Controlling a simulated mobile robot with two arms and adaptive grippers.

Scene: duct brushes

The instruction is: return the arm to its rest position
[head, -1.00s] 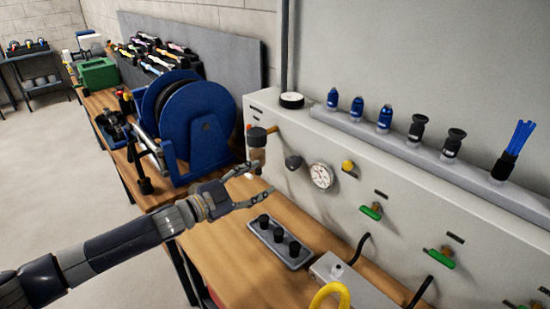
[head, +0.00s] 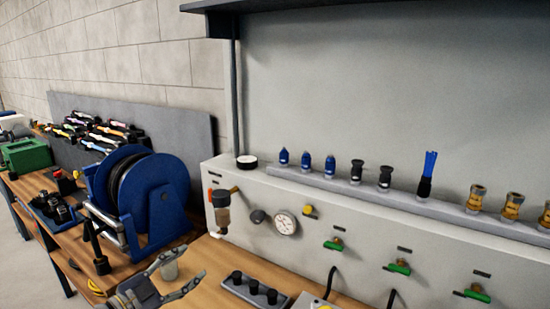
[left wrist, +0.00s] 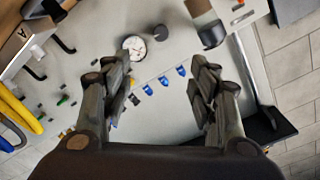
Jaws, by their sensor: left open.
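My left gripper (head: 182,268) is at the bottom of the head view, above the wooden bench and in front of the blue hose reel. Its fingers are spread apart and nothing is held between them. The left wrist view shows the same open gripper (left wrist: 163,80), with its two dark fingers wide apart and the panel beyond them. Most of my left arm is cut off below the head view. My right gripper does not show in any view.
A blue hose reel (head: 155,200) stands left of the grey panel (head: 370,215), which carries a gauge (head: 285,223) and green-handled valves. A small rack (head: 255,290) with black knobs lies on the bench. Several fittings and a blue brush (head: 428,175) stand along the ledge.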

